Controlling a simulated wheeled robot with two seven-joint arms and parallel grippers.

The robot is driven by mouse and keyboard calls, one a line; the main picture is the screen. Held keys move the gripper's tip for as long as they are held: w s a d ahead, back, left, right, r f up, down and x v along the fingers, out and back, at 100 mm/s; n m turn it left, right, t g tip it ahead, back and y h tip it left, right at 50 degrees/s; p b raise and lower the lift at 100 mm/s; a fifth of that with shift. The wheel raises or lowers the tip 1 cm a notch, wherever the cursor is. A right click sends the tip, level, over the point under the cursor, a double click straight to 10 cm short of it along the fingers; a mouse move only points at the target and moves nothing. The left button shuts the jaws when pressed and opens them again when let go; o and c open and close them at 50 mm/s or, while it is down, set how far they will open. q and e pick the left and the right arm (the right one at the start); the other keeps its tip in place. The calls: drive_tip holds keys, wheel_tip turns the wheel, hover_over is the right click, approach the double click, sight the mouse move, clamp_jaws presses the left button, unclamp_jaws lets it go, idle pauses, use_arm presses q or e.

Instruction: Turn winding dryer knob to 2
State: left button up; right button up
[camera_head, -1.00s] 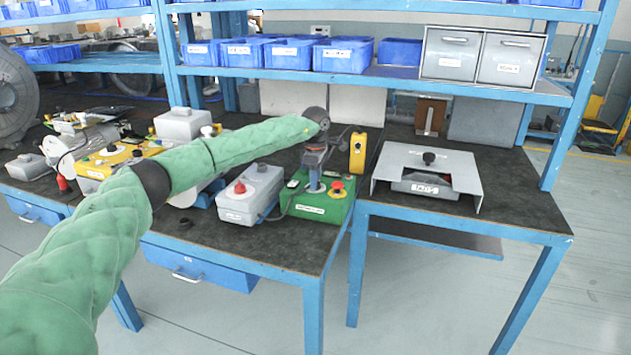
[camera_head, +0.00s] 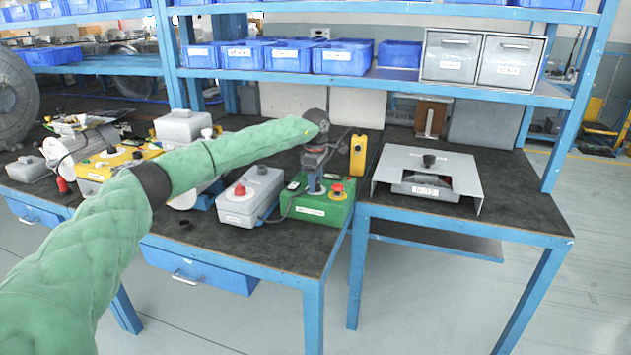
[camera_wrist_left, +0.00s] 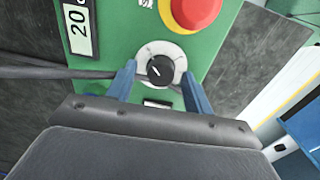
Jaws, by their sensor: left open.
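The winding dryer is a green box (camera_head: 318,208) on the bench, with a red button (camera_head: 337,187) on a yellow base at its top right. In the left wrist view, its black knob (camera_wrist_left: 160,69) with a white pointer line sits on a pale round dial (camera_wrist_left: 150,52). My left gripper (camera_wrist_left: 158,84) is open, with one blue finger on each side of the knob. I cannot tell whether the fingers touch it. In the head view, my left gripper (camera_head: 316,178) points down over the box and hides the knob. The dial numbers are not readable. My right gripper is not in view.
A grey control box (camera_head: 250,194) with a red button stands left of the green box. A yellow box (camera_head: 357,154) stands behind it to the right. A cable (camera_wrist_left: 60,72) lies by the dial. A grey metal stand (camera_head: 428,170) is on the right table.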

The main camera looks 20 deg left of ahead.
use_arm(q)
drive_tip(key=shift+r, duration=0.65)
wheel_tip(320, 180, up, 6)
drive_tip(key=shift+r+b, duration=0.25)
drive_tip(key=shift+b, duration=0.2)
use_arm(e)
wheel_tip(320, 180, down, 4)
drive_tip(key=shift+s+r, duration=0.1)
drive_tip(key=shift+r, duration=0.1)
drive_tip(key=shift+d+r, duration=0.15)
